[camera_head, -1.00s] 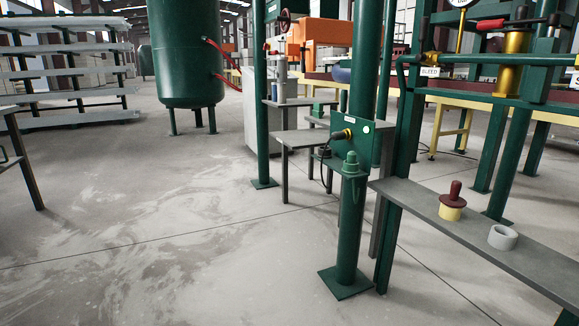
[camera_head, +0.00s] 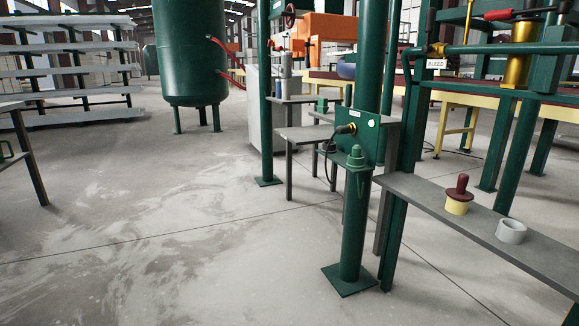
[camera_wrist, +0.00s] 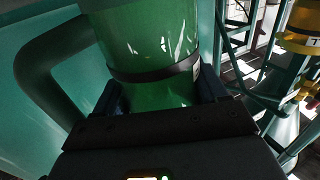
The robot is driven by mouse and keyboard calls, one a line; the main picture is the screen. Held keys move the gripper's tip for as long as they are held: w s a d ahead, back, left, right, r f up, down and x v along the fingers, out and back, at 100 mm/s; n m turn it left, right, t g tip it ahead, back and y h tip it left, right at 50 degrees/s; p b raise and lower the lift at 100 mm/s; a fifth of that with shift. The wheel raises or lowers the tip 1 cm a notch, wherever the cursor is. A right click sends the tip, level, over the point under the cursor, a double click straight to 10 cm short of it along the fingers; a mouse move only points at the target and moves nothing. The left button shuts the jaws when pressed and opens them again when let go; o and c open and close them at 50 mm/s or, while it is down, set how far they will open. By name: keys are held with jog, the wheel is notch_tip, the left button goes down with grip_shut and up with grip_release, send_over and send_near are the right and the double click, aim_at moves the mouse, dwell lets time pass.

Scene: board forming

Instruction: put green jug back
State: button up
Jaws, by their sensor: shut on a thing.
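The green jug (camera_wrist: 150,35) fills the upper middle of the wrist view, close to the camera. It is a shiny translucent green cylinder with a dark band around it. A dark curved handle shape (camera_wrist: 35,75) shows at its left. My gripper (camera_wrist: 160,92) is shut on the jug, with one dark finger on each side of its lower part. The top of the jug is cut off by the frame. Neither the jug in my grip nor my gripper shows in the head view.
A grey shelf (camera_head: 425,207) at right bears a red-handled yellow plug (camera_head: 458,196) and a grey ring (camera_head: 511,231). A green post (camera_head: 351,230) stands beside it. A green tank (camera_head: 190,60) and small tables (camera_head: 305,138) stand behind. The floor (camera_head: 150,240) at left is clear.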

jog(key=shift+f, duration=0.2)
jog(key=o, duration=1.1)
jog(key=shift+s+a, duration=0.8)
jog(key=shift+a, duration=0.65)
jog(key=shift+s+a, duration=0.85)
jog(key=shift+a, duration=0.55)
jog(key=shift+s+a, duration=0.8)
jog(key=shift+a, duration=0.65)
jog(key=shift+s+a, duration=0.1)
jog(key=shift+a, duration=0.05)
jog(key=p+v, duration=0.1)
jog(key=v, duration=0.6)
jog(key=shift+s+a, duration=0.25)
jog(key=shift+w, duration=0.1)
